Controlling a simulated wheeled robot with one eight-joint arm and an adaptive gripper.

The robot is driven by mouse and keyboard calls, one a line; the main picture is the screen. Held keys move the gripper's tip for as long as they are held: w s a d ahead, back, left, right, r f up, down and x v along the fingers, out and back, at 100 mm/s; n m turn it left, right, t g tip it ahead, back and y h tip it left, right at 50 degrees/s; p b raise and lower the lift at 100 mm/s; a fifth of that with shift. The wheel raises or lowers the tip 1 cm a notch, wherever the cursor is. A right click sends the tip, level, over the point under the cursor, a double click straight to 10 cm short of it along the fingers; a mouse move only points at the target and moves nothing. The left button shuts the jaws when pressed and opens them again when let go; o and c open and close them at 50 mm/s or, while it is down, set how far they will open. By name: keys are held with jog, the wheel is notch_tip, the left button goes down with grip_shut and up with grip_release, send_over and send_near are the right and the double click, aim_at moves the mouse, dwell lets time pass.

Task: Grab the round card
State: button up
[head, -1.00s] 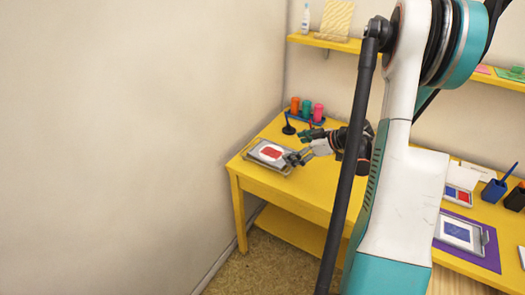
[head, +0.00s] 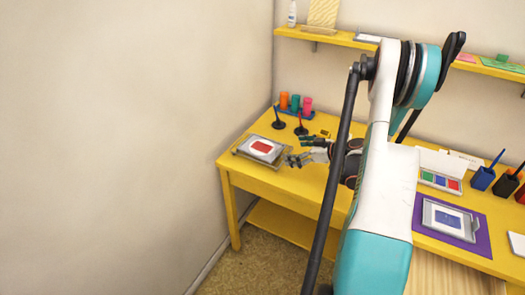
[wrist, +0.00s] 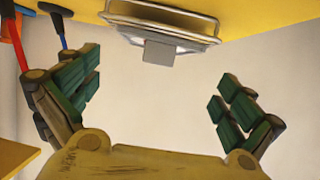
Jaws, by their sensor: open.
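A white card with rounded outline and a red patch (head: 262,147) lies on a grey clipboard (head: 243,152) at the left end of the yellow table in the head view. My gripper (head: 300,158) is just right of the clipboard, apart from the card. In the wrist view my gripper (wrist: 160,72) is open, with nothing between its green-padded fingers. The clipboard's metal clip end (wrist: 162,48) shows at the top of the wrist view, beyond the fingers. The card's face is not clear in the wrist view.
Two dark-handled stamps (head: 301,128) stand behind my gripper, near orange, teal and pink pots (head: 295,103). An ink pad (head: 440,181), a blue holder (head: 482,179) and a purple mat (head: 483,238) with another clipboard are at the right. A wall borders the left.

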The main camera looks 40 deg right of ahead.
aim_at(279, 149)
jog(key=shift+b+x, duration=1.3)
jog(key=shift+x, duration=1.45)
jog(key=shift+d+r, duration=0.1)
jog(key=shift+r, duration=0.05)
jog(key=c, duration=2.1)
